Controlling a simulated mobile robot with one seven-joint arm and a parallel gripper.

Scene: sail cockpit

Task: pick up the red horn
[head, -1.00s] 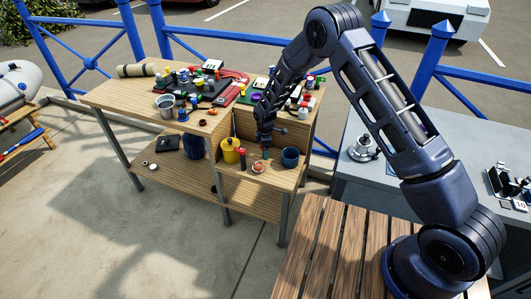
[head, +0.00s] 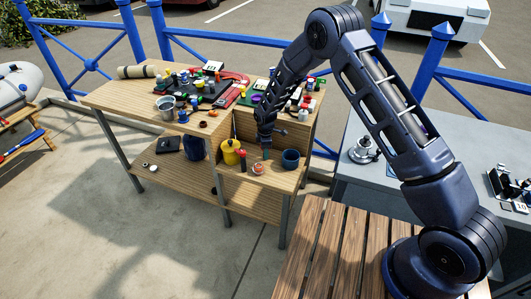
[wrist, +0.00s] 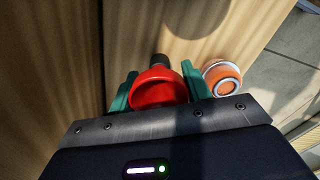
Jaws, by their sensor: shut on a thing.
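The red horn (wrist: 158,89) shows in the wrist view as a round red rim with a dark part beyond it. It sits between the two green fingers of my gripper (wrist: 156,88), which is shut on it. In the head view my gripper (head: 266,153) points down over the small right-hand shelf of the wooden bench. The horn cannot be made out there, as the gripper covers that spot. I cannot tell whether the horn still touches the shelf.
An orange and white round item (wrist: 222,78) stands close beside the fingers. On the same shelf (head: 277,180) are a blue cup (head: 290,158), a red item (head: 242,155) and a yellow pot (head: 230,151). A cluttered bench top (head: 120,92) rises behind and left.

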